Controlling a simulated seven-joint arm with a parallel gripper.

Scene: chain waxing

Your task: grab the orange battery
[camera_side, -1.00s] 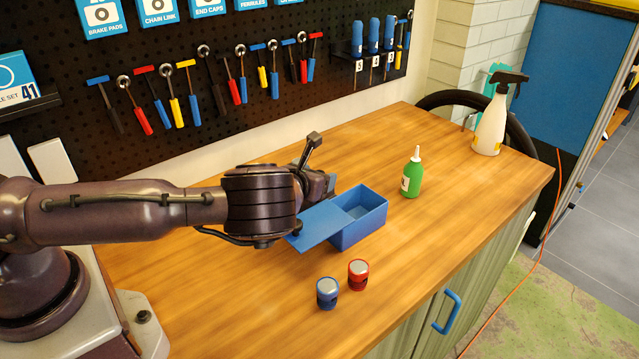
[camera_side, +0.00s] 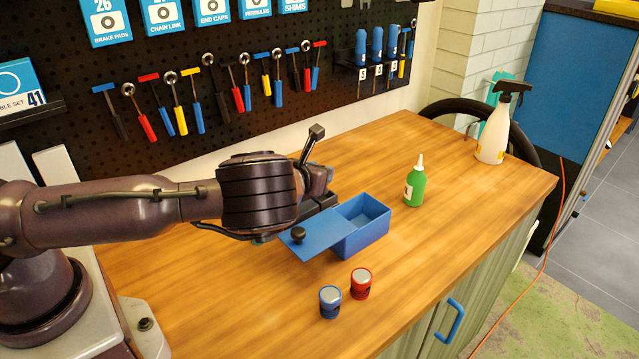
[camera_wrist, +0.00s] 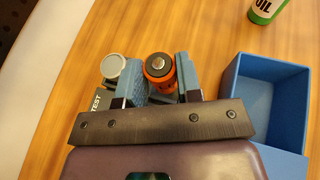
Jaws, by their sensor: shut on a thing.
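The orange battery (camera_wrist: 158,69) stands upright-looking between the two blue fingers of my gripper (camera_wrist: 160,78) in the wrist view, its metal end toward the camera. My gripper is shut on it. Just left of the left finger is a second, grey-topped round battery (camera_wrist: 113,66), close to the finger. In the side view my wrist hides the orange battery and the fingertips, so its height above any surface cannot be told there.
A dark device marked TEST (camera_wrist: 97,101) lies beside the left finger. An open blue box (camera_side: 362,232) with its knobbed lid (camera_side: 318,238) slid aside is to the right. Red (camera_side: 361,283) and blue (camera_side: 330,301) cylinders stand in front. A green bottle (camera_side: 415,187) stands farther right.

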